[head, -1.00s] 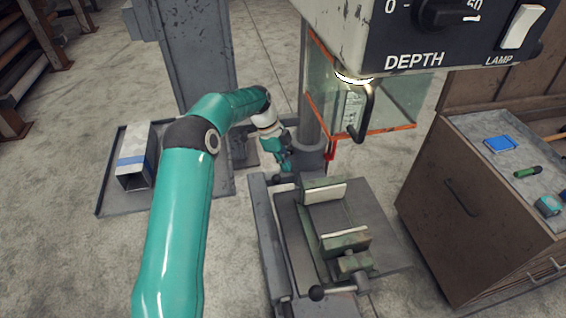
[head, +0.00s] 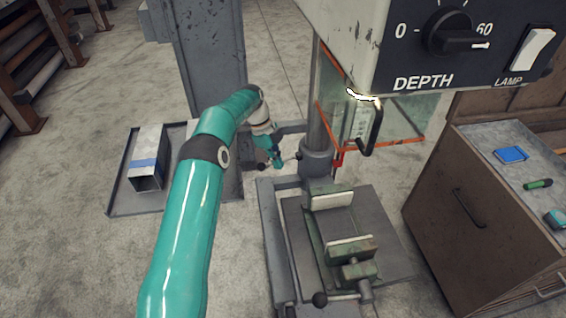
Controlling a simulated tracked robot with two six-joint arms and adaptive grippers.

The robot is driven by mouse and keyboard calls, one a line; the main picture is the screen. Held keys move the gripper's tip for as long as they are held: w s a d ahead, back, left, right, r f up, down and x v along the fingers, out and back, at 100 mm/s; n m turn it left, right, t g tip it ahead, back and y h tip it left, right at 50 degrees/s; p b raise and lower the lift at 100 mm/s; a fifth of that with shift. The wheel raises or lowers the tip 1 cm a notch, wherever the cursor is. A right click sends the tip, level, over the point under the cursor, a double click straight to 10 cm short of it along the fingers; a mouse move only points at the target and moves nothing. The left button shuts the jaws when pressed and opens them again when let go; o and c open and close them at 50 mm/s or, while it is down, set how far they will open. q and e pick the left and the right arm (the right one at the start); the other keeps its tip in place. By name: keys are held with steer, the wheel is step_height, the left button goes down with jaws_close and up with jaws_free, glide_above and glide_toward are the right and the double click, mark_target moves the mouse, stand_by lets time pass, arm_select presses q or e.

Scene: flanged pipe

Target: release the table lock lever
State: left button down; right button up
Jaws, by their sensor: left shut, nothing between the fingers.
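The drill press table (head: 372,232) carries a green vise (head: 338,240), and its collar (head: 317,163) wraps the round column. A small red part (head: 338,160) shows at the collar's right side; I cannot tell whether it is the lock lever. A thin rod with a small end shows left of the collar, close to my left gripper, and it is too small to identify. My left gripper (head: 276,163) is shut and empty, left of the collar and apart from it. Its fingertips are small and partly blend with the grey behind. My right gripper is not in view.
The drill head (head: 430,60) with its depth dial overhangs the upper right. A clear guard with orange edges (head: 400,142) hangs behind the handle. A cabinet (head: 470,215) stands right. A floor tray (head: 128,208) holds a square tube (head: 147,165).

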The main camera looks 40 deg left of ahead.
arm_select(q)
steer(key=shift+w+a+p, duration=0.2)
steer(key=shift+a+p, duration=0.05)
steer(key=shift+a, duration=0.2)
steer(key=shift+w+a+p, duration=0.2)
steer(key=shift+a, duration=0.25)
steer(key=shift+w+a+r, duration=0.1)
steer(key=shift+a, duration=0.05)
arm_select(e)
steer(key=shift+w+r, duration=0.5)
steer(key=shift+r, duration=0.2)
